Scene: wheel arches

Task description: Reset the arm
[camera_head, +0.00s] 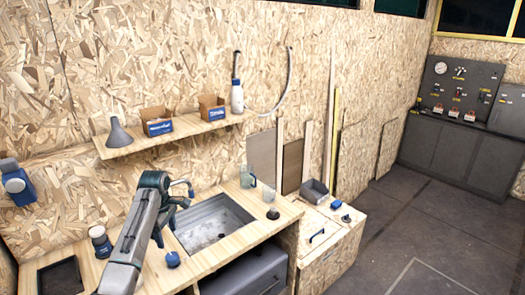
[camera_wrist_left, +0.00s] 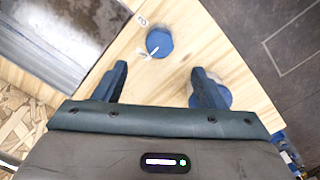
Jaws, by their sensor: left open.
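My left arm comes in from the lower left in the head view and reaches over the wooden counter (camera_head: 222,253). A round blue item (camera_wrist_left: 160,42) lies on the counter beyond the fingertips. Another blue item (camera_wrist_left: 214,95) is partly hidden behind the right finger. My right gripper is in neither view.
A clear jug (camera_head: 247,177) and a small cup (camera_head: 272,213) stand behind and beside the sink. A wall shelf (camera_head: 185,128) holds boxes, a funnel and a bottle. Open floor (camera_head: 400,240) lies to the right.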

